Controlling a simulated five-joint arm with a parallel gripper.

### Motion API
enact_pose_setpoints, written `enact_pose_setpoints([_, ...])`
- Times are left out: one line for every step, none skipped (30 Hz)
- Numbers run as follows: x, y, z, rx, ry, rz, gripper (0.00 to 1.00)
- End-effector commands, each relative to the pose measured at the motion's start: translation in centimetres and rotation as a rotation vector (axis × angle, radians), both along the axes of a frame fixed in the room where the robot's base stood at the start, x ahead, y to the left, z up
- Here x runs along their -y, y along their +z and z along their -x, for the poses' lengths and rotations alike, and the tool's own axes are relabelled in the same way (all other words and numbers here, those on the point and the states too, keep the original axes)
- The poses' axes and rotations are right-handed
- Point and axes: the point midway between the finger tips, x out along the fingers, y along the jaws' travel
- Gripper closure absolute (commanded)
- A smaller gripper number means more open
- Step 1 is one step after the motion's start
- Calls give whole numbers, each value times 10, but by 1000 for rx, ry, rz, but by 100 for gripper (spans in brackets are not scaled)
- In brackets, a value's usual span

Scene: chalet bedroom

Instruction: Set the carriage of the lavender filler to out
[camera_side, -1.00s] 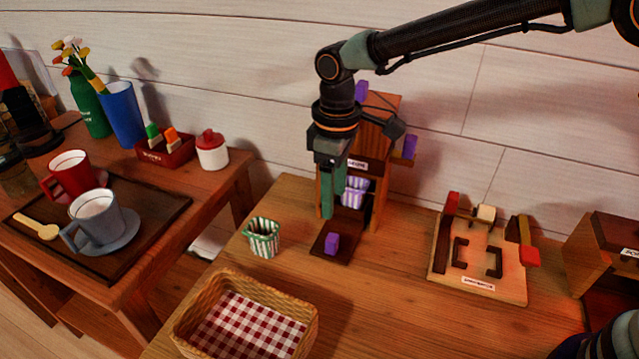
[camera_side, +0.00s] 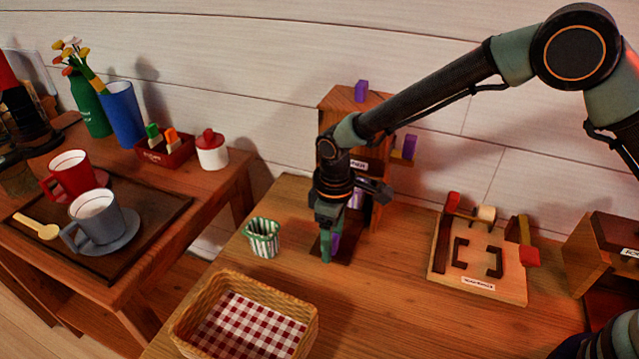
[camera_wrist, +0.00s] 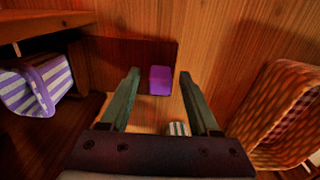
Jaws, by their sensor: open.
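The lavender filler (camera_side: 335,105) is a wooden tower with purple knobs, standing at the back of the table. A dark board (camera_wrist: 110,60) with an upright purple knob (camera_wrist: 160,80) lies low at its front, which I take for the carriage. A lavender-striped cup (camera_wrist: 35,88) sits inside the tower; my arm mostly hides it in the side view. My gripper (camera_wrist: 158,74) is open, pointing down over the board. In the wrist view the knob appears between the two fingertips; in the side view it shows just behind the fingers (camera_side: 326,250). I cannot tell whether they touch it.
A green-striped cup (camera_side: 263,238) stands left of the board. A wicker basket (camera_side: 190,338) with checked cloth is at the front left. A wooden fixture (camera_side: 450,278) with coloured blocks is to the right. The table between board and fixture is clear.

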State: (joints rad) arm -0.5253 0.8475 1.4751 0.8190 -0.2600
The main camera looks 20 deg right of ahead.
Motion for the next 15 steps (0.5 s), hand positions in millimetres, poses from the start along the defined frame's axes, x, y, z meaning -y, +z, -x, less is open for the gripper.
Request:
enact_pose_setpoints([0, 0, 0, 0, 0, 0, 38])
enact_pose_setpoints([0, 0, 0, 1, 0, -1, 38])
enact_pose_setpoints([0, 0, 0, 0, 0, 0, 38])
enact_pose_setpoints([0, 0, 0, 0, 0, 0, 38])
enact_pose_setpoints([0, 0, 0, 0, 0, 0, 45])
enact_pose_setpoints([0, 0, 0, 0, 0, 0, 60])
enact_pose_setpoints([0, 0, 0, 0, 0, 0, 72])
enact_pose_setpoints([0, 0, 0, 0, 0, 0, 83])
enact_pose_setpoints([0, 0, 0, 0, 0, 0, 99])
enact_pose_setpoints([0, 0, 0, 0, 0, 0, 100])
enact_pose_setpoints([0, 0, 0, 0, 0, 0, 100])
enact_pose_setpoints([0, 1, 0, 0, 0, 0, 100])
enact_pose_setpoints([0, 1, 0, 0, 0, 0, 100])
enact_pose_setpoints([0, 1, 0, 0, 0, 0, 100])
enact_pose_setpoints([0, 1, 0, 0, 0, 0, 100])
